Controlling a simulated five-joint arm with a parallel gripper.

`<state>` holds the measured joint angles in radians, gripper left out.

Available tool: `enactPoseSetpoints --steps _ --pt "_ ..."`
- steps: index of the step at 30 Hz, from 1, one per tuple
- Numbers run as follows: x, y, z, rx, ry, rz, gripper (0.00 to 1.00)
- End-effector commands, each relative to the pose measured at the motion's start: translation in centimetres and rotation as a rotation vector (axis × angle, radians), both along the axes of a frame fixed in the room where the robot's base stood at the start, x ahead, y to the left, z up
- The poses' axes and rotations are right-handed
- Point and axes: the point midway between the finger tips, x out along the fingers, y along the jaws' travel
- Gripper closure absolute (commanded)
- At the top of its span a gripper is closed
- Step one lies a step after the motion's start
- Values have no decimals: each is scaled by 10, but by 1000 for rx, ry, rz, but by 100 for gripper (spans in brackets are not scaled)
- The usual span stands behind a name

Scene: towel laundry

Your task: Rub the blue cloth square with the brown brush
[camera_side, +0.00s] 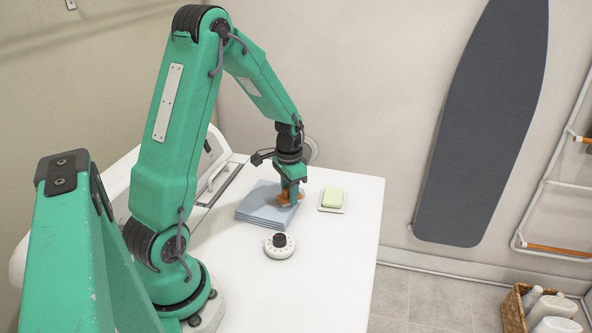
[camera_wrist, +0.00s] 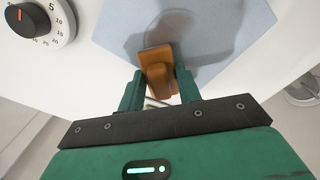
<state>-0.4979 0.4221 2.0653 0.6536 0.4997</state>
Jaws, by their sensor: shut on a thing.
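The blue cloth square (camera_side: 262,207) lies folded in a layered stack on the white table, and in the wrist view the blue cloth (camera_wrist: 215,25) fills the upper middle. My gripper (camera_side: 291,192) is shut on the brown brush (camera_wrist: 157,62), which shows between the two green fingers (camera_wrist: 158,88). In the side view the brown brush (camera_side: 287,199) is at the right part of the cloth. I cannot tell for certain whether its underside touches the cloth. The fingers hide part of the brush.
A white dial timer (camera_side: 280,246) stands in front of the cloth; it also shows in the wrist view (camera_wrist: 38,22). A green soap bar (camera_side: 333,197) on a white dish lies to the right. The table (camera_side: 335,265) is bare toward the front right.

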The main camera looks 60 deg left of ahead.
Motion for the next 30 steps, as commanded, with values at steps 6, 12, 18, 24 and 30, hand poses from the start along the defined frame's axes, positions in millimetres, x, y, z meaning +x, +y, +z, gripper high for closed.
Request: enactPoseSetpoints --steps 6,12,18,24,30 --pt "-16 -4 0 -1 1 3 88" --pt "-29 10 0 -1 2 4 88" --pt "-40 24 0 -1 1 3 88" --pt "-51 36 0 -1 1 4 88" --pt "-62 47 0 -1 2 4 88"
